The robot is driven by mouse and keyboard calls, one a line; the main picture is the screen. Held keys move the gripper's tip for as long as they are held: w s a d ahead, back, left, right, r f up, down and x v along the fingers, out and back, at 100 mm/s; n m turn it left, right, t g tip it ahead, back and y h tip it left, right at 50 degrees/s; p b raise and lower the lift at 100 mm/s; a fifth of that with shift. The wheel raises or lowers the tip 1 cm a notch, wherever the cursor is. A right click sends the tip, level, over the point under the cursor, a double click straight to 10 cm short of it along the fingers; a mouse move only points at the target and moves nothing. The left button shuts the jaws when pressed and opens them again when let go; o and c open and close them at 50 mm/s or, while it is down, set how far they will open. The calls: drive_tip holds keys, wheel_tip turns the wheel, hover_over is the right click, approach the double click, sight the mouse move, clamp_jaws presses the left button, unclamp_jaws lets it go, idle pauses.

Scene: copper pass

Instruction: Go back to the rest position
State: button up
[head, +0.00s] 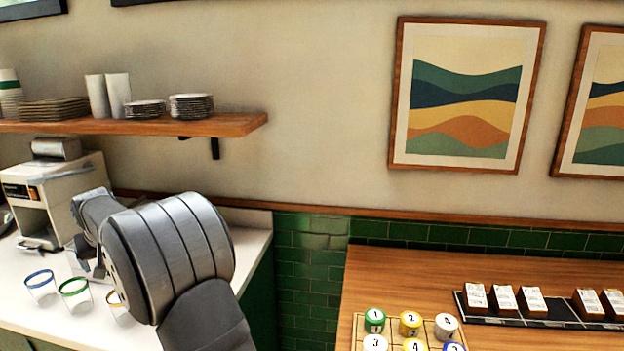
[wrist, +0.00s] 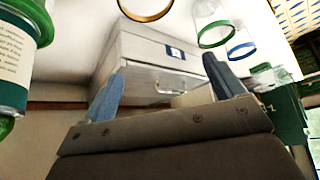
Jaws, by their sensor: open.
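My gripper shows in the wrist view (wrist: 163,85) with its two blue-grey fingers apart and nothing between them. In the head view my grey arm reaches over the white counter (head: 30,318) at the left, and its links hide most of the gripper. Three clear cups stand on the counter near it: one with a blue rim (head: 40,285), one with a green rim (head: 75,291), and one with an orange-brown rim (head: 116,304), partly hidden by my arm. The wrist view also shows these rims at its top, apart from the fingers.
A pale machine (head: 55,190) stands behind the cups. A wooden shelf (head: 235,124) with plates and cups hangs above. At the right, a wooden table (head: 385,280) holds numbered containers (head: 410,323) and a black rack (head: 560,318). A green-capped labelled bottle (wrist: 14,70) is at the wrist view's left.

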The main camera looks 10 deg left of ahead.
wheel_tip(320, 180, up, 15)
drive_tip(key=w+d+m+t+h, duration=0.1)
drive_tip(key=w+d+m, duration=0.3)
drive_tip(key=w+d, duration=1.7)
drive_tip(key=d+h, duration=0.1)
drive_tip(key=d, duration=0.3)
drive_tip(key=shift+w+d+m, duration=0.2)
drive_tip(key=shift+w+m, duration=0.1)
drive_tip(key=shift+w, duration=0.1)
drive_tip(key=shift+f, duration=0.1)
drive_tip(key=s+a+n, duration=0.1)
drive_tip(key=s+a, duration=0.5)
drive_tip(key=a, duration=0.3)
drive_tip(key=s+a+n+y, duration=0.1)
drive_tip(key=s+a+n, duration=0.1)
drive_tip(key=s+a, duration=0.5)
drive_tip(key=shift+a, duration=1)
drive_tip(key=shift+s, duration=0.1)
